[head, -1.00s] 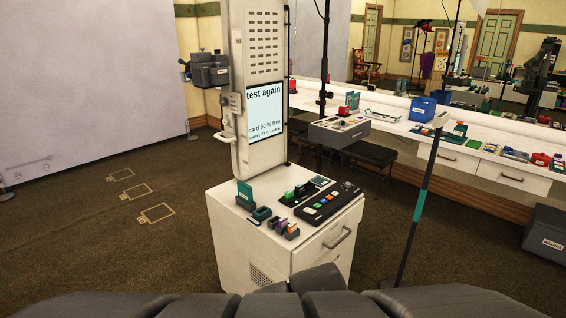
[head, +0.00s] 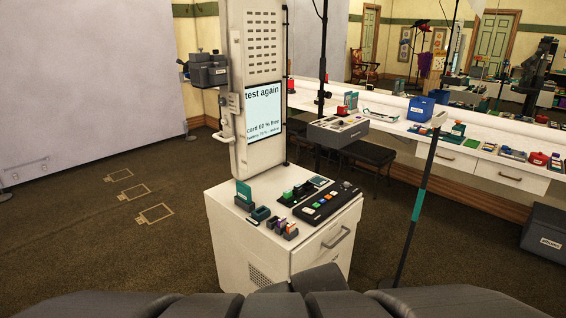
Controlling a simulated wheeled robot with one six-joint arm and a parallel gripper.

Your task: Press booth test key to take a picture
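The photo booth is a white column with a screen (head: 263,113) that reads "test again", "card 60 % free" and a smaller battery line. It stands on a white cabinet (head: 235,238). A black key panel (head: 316,213) with a row of small coloured keys lies on the cabinet top, at its right front. The key labels are too small to read, so I cannot tell which one is the test key. A grey camera box (head: 207,71) is mounted at the column's left side. My gripper is not in view; only dark parts of my body show along the bottom edge.
A pole with a teal band (head: 417,205) stands right of the cabinet. Small colored items and a teal block (head: 244,193) sit on the cabinet top. The floor at left is open.

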